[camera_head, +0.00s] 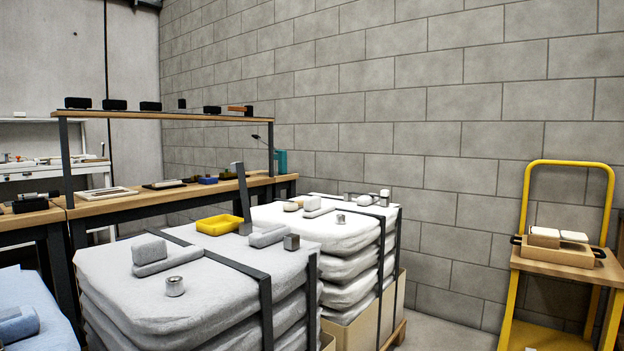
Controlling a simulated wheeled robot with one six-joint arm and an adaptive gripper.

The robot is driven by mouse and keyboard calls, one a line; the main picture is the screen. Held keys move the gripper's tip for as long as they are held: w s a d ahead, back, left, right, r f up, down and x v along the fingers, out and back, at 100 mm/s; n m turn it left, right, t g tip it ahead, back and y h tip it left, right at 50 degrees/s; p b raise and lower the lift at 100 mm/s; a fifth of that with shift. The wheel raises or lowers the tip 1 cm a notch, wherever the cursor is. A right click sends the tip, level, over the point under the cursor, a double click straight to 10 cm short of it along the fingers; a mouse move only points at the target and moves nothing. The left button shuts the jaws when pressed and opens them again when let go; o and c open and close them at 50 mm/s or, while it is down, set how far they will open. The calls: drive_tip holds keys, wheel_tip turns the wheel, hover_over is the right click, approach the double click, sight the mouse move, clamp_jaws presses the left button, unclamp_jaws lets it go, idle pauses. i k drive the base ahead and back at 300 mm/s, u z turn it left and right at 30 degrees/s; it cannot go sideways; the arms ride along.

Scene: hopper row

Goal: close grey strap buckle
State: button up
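A dark grey strap (232,265) runs across the top of the near stack of pale grey sacks (120,285) and down its right side. An upright dark strip (243,195) stands at the stack's back edge; I cannot tell whether it is part of the strap. A small grey metal block (291,242) sits near the strap, beside a rolled grey cloth (267,236). It may be the buckle, but it is too small to tell, or whether it is open. My gripper is not in view.
A metal cylinder (175,286), a grey bundle (149,250) and a yellow tray (219,225) lie on the near stack. A second strapped stack (345,235) stands close behind. A yellow trolley (545,290) is at right. Floor (445,325) is free between.

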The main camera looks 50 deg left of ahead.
sight(237, 166)
drive_tip(key=i, duration=0.9)
drive_tip(key=u, duration=2.6)
drive_tip(key=i, duration=0.7)
